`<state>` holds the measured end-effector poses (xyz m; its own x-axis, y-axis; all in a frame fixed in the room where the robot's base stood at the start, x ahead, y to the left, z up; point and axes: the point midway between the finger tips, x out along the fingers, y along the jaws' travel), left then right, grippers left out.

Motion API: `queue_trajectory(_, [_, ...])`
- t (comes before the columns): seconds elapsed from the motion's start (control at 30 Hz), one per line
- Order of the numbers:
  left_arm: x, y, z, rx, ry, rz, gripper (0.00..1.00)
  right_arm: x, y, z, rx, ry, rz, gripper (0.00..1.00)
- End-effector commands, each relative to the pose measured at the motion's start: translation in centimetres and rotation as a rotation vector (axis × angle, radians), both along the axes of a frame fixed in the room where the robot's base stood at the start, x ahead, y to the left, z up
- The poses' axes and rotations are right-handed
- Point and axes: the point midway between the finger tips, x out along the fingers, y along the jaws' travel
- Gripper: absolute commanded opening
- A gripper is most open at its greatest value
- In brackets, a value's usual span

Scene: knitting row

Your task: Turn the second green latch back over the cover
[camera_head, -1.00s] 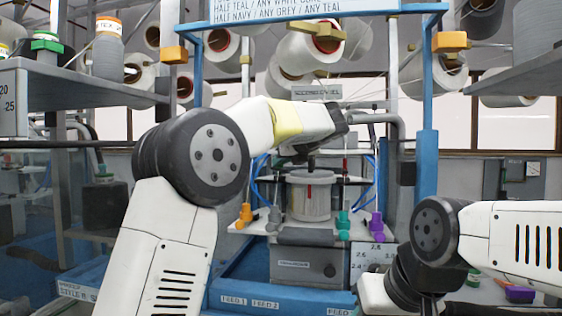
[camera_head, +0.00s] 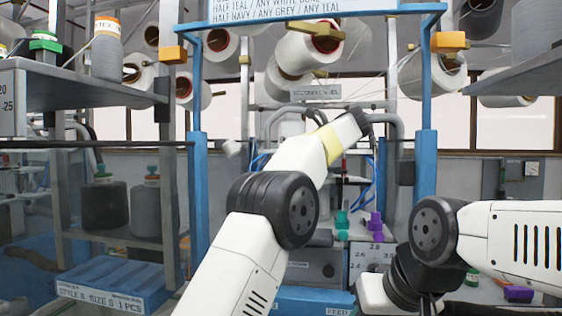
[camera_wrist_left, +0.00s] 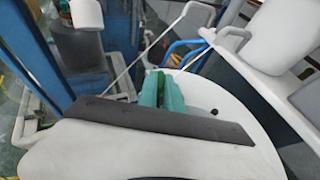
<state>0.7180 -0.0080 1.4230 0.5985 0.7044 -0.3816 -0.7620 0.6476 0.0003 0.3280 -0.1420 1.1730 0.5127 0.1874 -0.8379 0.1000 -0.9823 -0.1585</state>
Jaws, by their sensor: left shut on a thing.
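In the left wrist view two teal fingers of my left gripper (camera_wrist_left: 161,92) stand up behind a dark bar. They are shut on a slim bright green piece, the green latch (camera_wrist_left: 161,82), of which only a narrow strip shows between them. A white round plate (camera_wrist_left: 235,115) with a small black hole lies beside and beyond the fingers. I cannot make out the cover, nor whether the latch lies over it. In the head view my left forearm hides the left gripper and the machine's middle. My right gripper is not in view; only its arm shows at lower right.
A teal clamp (camera_head: 342,222) and a purple clamp (camera_head: 375,226) stand right of my left arm. Blue posts (camera_head: 427,180) frame the machine. Yarn cones hang above, and a shelf (camera_head: 85,92) juts in at left.

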Motion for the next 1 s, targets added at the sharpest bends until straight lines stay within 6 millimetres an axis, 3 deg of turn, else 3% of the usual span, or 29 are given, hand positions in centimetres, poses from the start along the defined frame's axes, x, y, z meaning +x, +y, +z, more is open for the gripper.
queue_trajectory(0.27, [0.0,0.0,0.1,0.0,-0.003,0.0,0.0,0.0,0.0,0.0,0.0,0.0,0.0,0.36])
queue_trajectory(0.3, [0.0,0.0,0.1,0.0,-0.003,0.0,0.16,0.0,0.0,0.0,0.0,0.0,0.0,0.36])
queue_trajectory(0.4, [0.0,0.0,0.1,0.0,-0.003,0.0,0.32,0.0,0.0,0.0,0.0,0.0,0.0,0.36])
queue_trajectory(0.77, [-0.3,-0.3,0.2,-0.001,-0.001,-0.001,0.32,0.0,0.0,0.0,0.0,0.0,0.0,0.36])
queue_trajectory(1.0, [-2.5,-3.2,1.6,-0.001,-0.004,-0.003,0.32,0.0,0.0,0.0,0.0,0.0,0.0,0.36])
